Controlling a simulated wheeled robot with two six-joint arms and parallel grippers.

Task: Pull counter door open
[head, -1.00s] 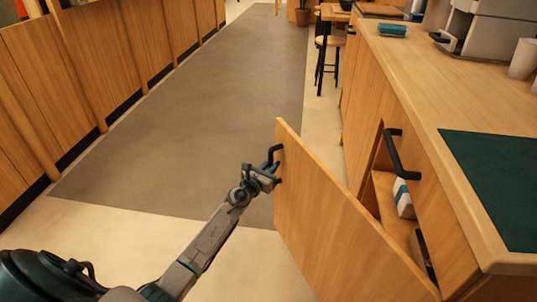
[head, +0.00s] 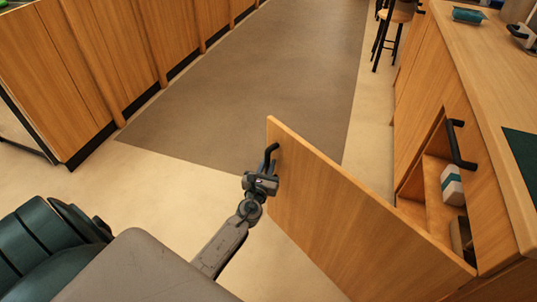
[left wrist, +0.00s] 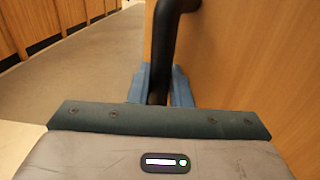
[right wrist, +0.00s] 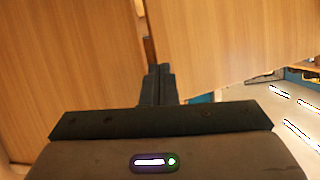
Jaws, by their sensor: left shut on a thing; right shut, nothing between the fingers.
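The counter door (head: 345,225) is a wooden panel, swung open from the counter on the right. Its black handle (head: 269,158) is near the free edge. My left gripper (head: 263,178) is shut on this handle; the left wrist view shows the blue fingers (left wrist: 162,85) on both sides of the black bar (left wrist: 165,45). My right gripper (right wrist: 158,85) shows only in its own wrist view, shut and empty, near wooden panels. Whether it touches them I cannot tell.
The open cabinet (head: 433,172) holds a white and teal box (head: 452,185). A second black handle (head: 460,145) is above it. A wooden cabinet row (head: 100,60) stands at the left. The floor (head: 240,85) between is clear, with a stool (head: 395,25) at the back.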

